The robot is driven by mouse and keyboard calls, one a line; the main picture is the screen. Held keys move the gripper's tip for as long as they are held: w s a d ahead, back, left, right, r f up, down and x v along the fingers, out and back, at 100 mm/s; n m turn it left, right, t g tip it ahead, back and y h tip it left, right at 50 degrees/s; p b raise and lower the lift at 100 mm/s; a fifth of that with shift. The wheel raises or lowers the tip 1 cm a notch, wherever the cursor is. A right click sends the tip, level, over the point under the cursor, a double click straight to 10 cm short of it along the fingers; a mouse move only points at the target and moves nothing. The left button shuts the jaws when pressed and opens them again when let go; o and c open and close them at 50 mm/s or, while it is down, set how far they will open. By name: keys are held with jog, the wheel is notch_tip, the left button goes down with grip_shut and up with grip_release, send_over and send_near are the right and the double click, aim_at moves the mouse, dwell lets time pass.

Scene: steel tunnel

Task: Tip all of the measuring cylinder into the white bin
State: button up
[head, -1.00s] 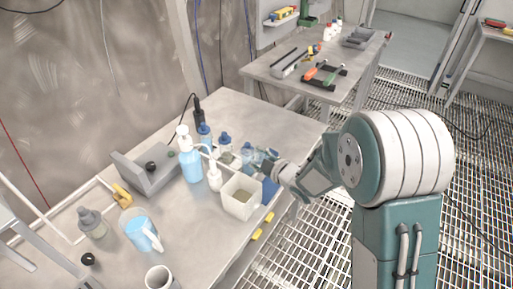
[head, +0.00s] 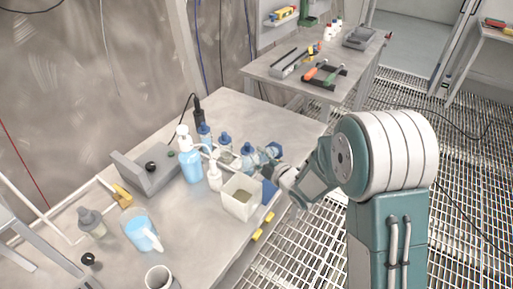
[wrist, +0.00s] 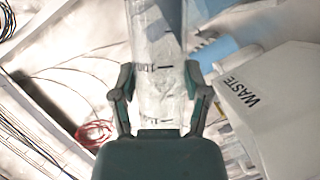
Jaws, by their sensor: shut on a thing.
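My gripper (wrist: 160,100) is shut on a clear measuring cylinder (wrist: 158,55) with dark scale marks, one reading 100. In the wrist view the cylinder lies between the two fingers and runs out of the top of the picture; how much it holds is hard to tell. In the head view my gripper (head: 278,173) is at the table's right edge, just behind and right of the white bin (head: 241,204). The bin is square and open, with something yellowish inside. In the wrist view the white bin (wrist: 275,100), marked WASTE, stands right of the cylinder, apart from it.
Blue-capped bottles (head: 225,147), a blue pump bottle (head: 189,158) and a small white bottle (head: 214,177) crowd the space behind and left of the bin. A blue-filled jug (head: 140,233) and a grey mug (head: 159,278) stand at the front left.

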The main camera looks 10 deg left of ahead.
jog(key=shift+w+n+t, duration=0.1)
jog(key=shift+n+t, duration=0.3)
jog(key=shift+n, duration=0.5)
jog(key=shift+r+n+t+y, duration=0.1)
jog(key=shift+n+t+y, duration=0.25)
jog(key=shift+n, duration=0.75)
jog(key=shift+s+a+r+n+t+y, duration=0.1)
jog(key=shift+s+r+n+t+y, duration=0.15)
jog(key=shift+n, duration=0.3)
jog(key=shift+s+r+n+t+y, duration=0.1)
jog(key=shift+r+n+y, duration=0.1)
jog(key=shift+r+n, duration=0.25)
